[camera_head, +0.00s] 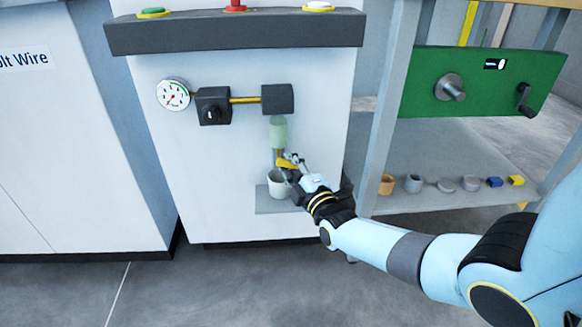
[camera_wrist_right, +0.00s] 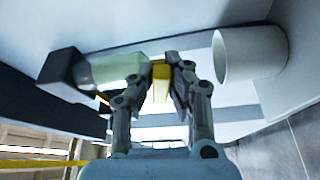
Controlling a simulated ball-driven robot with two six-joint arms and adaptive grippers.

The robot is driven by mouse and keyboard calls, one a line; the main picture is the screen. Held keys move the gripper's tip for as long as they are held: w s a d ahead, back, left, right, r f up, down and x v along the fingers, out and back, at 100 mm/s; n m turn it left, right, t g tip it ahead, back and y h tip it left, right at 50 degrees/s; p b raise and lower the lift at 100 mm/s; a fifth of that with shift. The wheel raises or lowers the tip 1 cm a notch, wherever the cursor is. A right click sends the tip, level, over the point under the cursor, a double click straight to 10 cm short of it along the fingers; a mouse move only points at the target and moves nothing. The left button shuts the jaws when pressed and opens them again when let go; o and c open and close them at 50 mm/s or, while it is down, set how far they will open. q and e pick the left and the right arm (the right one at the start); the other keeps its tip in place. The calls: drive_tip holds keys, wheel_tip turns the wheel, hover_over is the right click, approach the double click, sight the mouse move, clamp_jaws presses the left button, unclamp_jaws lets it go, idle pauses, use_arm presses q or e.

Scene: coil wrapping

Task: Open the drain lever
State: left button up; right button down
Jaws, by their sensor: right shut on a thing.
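The drain lever (camera_head: 286,163) is a small yellow handle below a pale green translucent filter bowl (camera_head: 278,132). My right gripper (camera_head: 292,163) is at the lever, its arm coming in from the right. In the right wrist view the yellow lever (camera_wrist_right: 160,82) sits between the two fingers of my right gripper (camera_wrist_right: 165,80), which is shut on it. The fingers hide part of the lever. A white cup (camera_head: 277,184) stands on a small shelf under the drain; it also shows in the right wrist view (camera_wrist_right: 250,55). My left gripper is not in view.
A pressure gauge (camera_head: 173,94), a black valve block (camera_head: 212,106) and a dark regulator block (camera_head: 278,98) are on the white panel above. A grey shelf at right holds several small parts, including an orange cup (camera_head: 387,184). The floor in front is clear.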

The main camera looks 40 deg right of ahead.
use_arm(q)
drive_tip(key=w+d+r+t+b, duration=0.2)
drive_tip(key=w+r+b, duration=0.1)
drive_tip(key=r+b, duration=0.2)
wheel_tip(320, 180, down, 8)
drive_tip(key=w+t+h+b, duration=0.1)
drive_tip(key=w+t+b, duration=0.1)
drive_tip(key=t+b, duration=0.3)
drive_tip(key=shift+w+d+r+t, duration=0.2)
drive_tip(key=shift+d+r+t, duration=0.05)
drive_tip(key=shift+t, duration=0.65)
use_arm(e)
drive_tip(key=shift+w+a+f+m+t+h, duration=0.15)
drive_tip(key=shift+a+f+m+h, duration=0.25)
drive_tip(key=shift+m+h, duration=2)
drive_tip(key=shift+w+a+f+m+t+h, duration=0.1)
drive_tip(key=shift+w+a+f+m+h, duration=0.25)
drive_tip(key=shift+m, duration=3.9)
drive_tip(key=shift+w+a+f+m+t+h, duration=0.1)
drive_tip(key=shift+a+f+m+h, duration=0.35)
drive_tip(key=shift+m+h, duration=2)
drive_tip(key=shift+m+y, duration=0.8)
drive_tip(key=shift+m, duration=0.4)
drive_tip(key=c, duration=1.3)
unclamp_jaws()
drive_tip(key=shift+r, duration=0.1)
drive_tip(key=v, duration=1.2)
